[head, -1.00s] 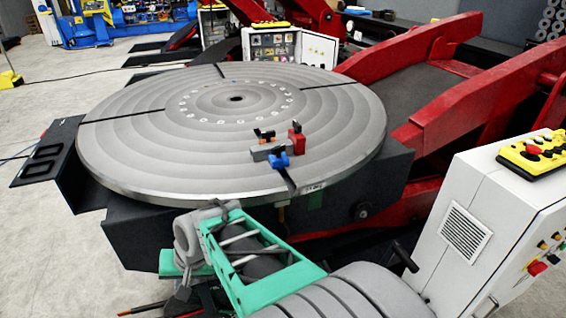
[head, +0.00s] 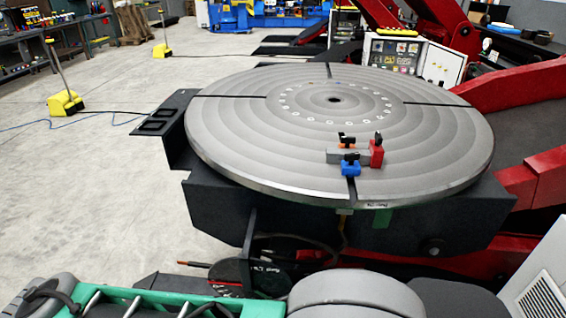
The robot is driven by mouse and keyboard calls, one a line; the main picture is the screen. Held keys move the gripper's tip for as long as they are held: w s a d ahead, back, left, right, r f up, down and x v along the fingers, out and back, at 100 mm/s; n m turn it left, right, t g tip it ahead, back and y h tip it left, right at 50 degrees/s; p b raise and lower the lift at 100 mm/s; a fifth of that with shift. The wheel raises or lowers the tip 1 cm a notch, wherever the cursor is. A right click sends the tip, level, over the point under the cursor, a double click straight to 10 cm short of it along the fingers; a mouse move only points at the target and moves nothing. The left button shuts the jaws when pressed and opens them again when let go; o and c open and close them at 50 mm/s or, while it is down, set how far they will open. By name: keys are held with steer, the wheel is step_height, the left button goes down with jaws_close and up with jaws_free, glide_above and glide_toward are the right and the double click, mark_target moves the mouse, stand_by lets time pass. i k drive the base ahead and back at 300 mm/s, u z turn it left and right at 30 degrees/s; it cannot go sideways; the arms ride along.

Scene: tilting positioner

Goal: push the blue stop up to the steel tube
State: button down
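The blue stop (head: 350,169) sits on the near right part of the round grey turntable (head: 240,150), with a black handle on top. The steel tube (head: 335,155), a short grey bar, lies just behind it. A red stop (head: 376,153) stands at the tube's right end. An orange stop (head: 346,143) with a black handle is at its far side. I cannot tell whether the blue stop touches the tube or a small gap is left. My gripper does not show; only links of my arm, well short of the stops, cross the bottom edge.
A dark slot (head: 352,190) runs in the turntable to its near rim beside the blue stop. Dark plates stick out at the table's left (head: 168,118). Red beams (head: 510,90) and a white cabinet (head: 545,285) stand on the right.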

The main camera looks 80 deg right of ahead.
mark_target(345, 170)
steer(key=u, duration=0.45)
steer(key=k, duration=1)
steer(key=z, duration=1.2)
steer(key=i, duration=1)
